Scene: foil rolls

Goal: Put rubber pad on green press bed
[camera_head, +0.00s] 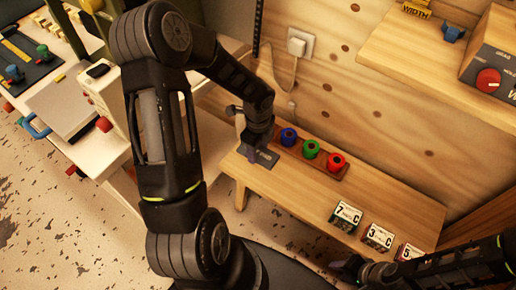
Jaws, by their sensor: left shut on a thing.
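My left gripper (257,146) is over the back left end of the wooden bench. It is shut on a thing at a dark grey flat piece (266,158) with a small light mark. I cannot tell for sure that this piece is the rubber pad, or whether it touches the bench. A purple part shows just left of it.
A wooden holder with blue (288,137), green (310,148) and red (335,162) rolls stands right of my left gripper. Several number-and-letter blocks (345,215) line the bench's front right. A white worktable (115,150) is left, a shelf (420,50) upper right. The bench's middle is clear.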

